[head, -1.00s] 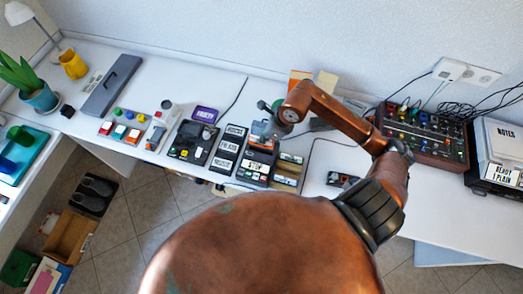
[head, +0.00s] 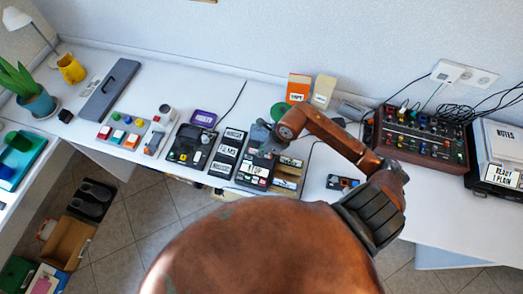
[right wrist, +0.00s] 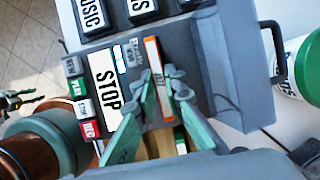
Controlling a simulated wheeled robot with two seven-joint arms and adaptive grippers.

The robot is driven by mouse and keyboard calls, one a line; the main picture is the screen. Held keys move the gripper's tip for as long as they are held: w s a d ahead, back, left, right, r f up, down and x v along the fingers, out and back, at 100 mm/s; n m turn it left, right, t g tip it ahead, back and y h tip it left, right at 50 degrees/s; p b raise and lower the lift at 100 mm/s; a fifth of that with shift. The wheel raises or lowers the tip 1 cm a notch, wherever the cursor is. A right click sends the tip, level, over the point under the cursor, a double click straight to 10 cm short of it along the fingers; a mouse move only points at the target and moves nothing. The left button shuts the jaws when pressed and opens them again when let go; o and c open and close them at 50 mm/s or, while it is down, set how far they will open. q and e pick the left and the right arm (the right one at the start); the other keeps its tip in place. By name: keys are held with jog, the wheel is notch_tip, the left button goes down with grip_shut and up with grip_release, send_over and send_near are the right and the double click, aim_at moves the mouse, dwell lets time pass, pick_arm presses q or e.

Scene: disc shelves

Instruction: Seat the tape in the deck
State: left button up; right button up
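The deck (head: 243,178) is a dark unit on the desk, with a big STOP key and small PLAY and REC keys. In the right wrist view the deck (right wrist: 88,45) lies below my right gripper. The tape (right wrist: 153,52), orange-edged with a pale label, is narrow edge up at the deck. My right gripper (right wrist: 160,75) has its green fingers on both sides of the tape and seems shut on it. How deep the tape sits is hidden. In the head view my right gripper (head: 268,133) is over the deck's far part.
Left of the deck stand a rack of labelled black keys (head: 225,152) and a black device (head: 190,146). Behind are an orange box (head: 298,88) and a cream box (head: 323,91). A knobbed mixer (head: 420,137) stands right.

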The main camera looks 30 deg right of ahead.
jog(key=o, duration=0.4)
jog(key=shift+c, duration=0.2)
jog(key=shift+r, duration=0.15)
jog(key=v, duration=1.2)
jog(key=shift+p, duration=0.3)
